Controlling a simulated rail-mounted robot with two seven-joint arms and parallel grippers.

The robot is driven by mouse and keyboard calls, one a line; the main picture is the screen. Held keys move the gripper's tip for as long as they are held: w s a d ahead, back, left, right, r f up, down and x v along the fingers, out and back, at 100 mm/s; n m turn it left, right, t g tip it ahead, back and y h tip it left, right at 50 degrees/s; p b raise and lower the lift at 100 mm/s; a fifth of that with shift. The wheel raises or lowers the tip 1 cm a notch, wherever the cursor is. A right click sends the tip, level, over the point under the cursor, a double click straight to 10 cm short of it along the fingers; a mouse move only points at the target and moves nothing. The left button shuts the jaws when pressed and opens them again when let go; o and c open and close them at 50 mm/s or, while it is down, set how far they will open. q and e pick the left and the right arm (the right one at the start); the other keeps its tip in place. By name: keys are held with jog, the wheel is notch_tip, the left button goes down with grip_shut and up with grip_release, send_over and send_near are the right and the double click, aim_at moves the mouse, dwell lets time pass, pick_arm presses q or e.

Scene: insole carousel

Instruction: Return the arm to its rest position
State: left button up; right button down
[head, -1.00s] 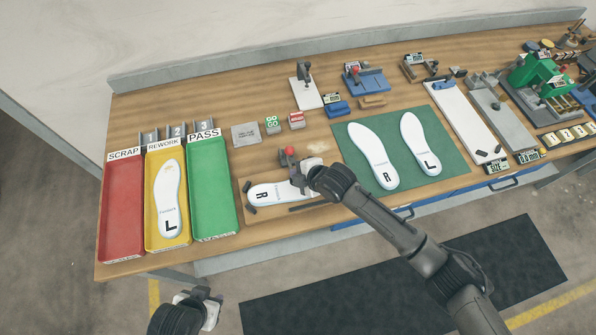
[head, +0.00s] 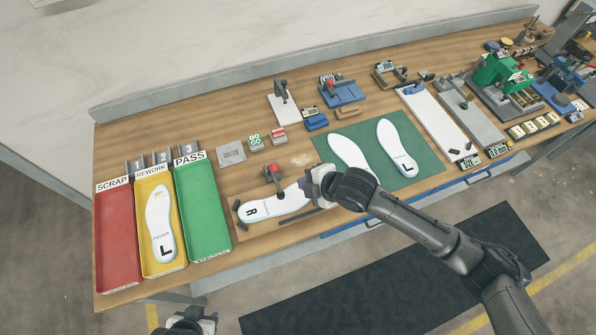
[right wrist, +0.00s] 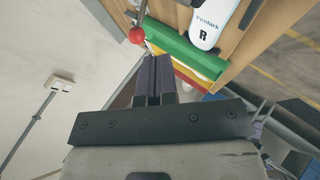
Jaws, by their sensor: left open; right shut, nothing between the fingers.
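My right gripper (head: 312,186) is shut and empty, over the right end of the wooden fixture on the bench. Its dark fingers (right wrist: 155,78) are together in the right wrist view. A white insole marked R (head: 275,205) lies in the fixture; its right end is hidden behind the gripper. It also shows in the right wrist view (right wrist: 208,22). A red-knobbed clamp (head: 271,170) stands at the fixture's back edge, left of the gripper; its red knob (right wrist: 137,35) shows beside the fingers. My left gripper (head: 207,320) is open at the bottom edge, partly cut off, in front of the bench.
Red scrap (head: 115,240), yellow rework (head: 180,258) and green pass (head: 203,215) trays stand at the left. The rework tray holds an insole marked L (head: 161,225). A green mat (head: 425,170) with two insoles lies to the right. Gauges and fixtures fill the back and right.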

jog(key=s+d+r+m+t+h, duration=0.3)
jog(key=d+r+m+t+h, duration=0.25)
jog(key=d+r+m, duration=0.75)
jog(key=s+d+f+m+g+h, duration=0.15)
jog(key=s+f+m+g, duration=0.25)
jog(key=s+f, duration=0.8)
jog(key=s+d+f+m+g, duration=0.2)
jog(key=s+f+m+g, duration=0.2)
jog(key=s+f, duration=0.8)
jog(key=w+r+p+v, duration=0.1)
jog(key=w+p+v, duration=0.1)
jog(key=p+v, duration=0.9)
jog(key=w+a+p+v, duration=0.1)
jog(key=w+p+v, duration=0.2)
jog(key=p+v, duration=0.8)
jog(key=v, duration=0.3)
jog(key=shift+d+r+p, duration=0.25)
jog(key=shift+r+p, duration=0.05)
jog(key=shift+p, duration=0.1)
